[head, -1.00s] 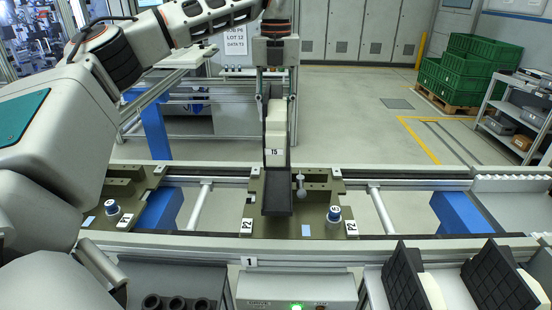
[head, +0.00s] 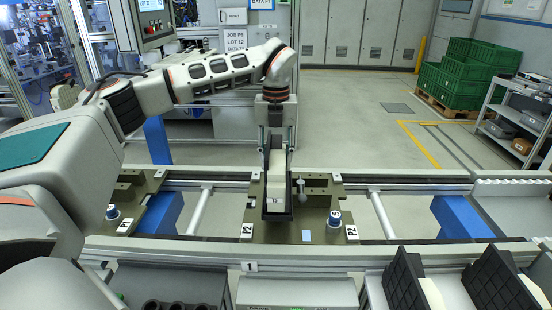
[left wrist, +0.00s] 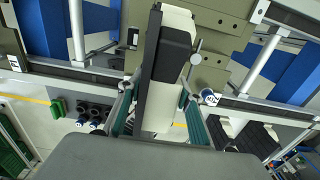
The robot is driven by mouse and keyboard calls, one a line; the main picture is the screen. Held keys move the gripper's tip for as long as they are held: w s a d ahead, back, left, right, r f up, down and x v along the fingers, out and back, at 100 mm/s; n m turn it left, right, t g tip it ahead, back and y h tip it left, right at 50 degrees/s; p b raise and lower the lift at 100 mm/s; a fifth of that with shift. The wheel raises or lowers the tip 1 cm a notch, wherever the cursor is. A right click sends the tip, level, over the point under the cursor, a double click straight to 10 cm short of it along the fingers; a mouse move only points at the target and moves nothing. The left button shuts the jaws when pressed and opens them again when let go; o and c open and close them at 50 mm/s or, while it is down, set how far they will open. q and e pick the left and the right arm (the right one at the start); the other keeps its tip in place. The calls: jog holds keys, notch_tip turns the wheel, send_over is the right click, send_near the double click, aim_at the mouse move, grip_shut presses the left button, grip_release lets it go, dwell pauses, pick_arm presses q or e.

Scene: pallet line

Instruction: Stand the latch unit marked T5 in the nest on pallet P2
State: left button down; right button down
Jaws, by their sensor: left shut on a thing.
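The latch unit T5 (head: 276,186), a cream body along a black plate, is held by my left gripper (head: 276,143). In the head view it hangs below the gripper over pallet P2 (head: 268,231), its T5 label facing me. I cannot tell whether its lower end touches the pallet. The nest is not clearly visible; the unit covers part of the pallet. In the left wrist view the unit (left wrist: 165,60) lies between the teal-padded fingers of the gripper (left wrist: 160,118). My right gripper is not in view.
P2 carries raised olive blocks, a small grey clamp (head: 301,187) and a blue-white knob (head: 335,218) right of the unit. Another pallet (head: 150,186) is on the left. Black angled holders (head: 405,285) stand front right. Green crates (head: 470,75) are far back.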

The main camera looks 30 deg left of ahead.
pick_arm(q)
jog(key=c, duration=1.4)
grip_release()
jog(key=shift+f, duration=0.1)
notch_tip(320, 180, up, 12)
jog(key=shift+r, duration=0.2)
jog(key=shift+s, duration=0.1)
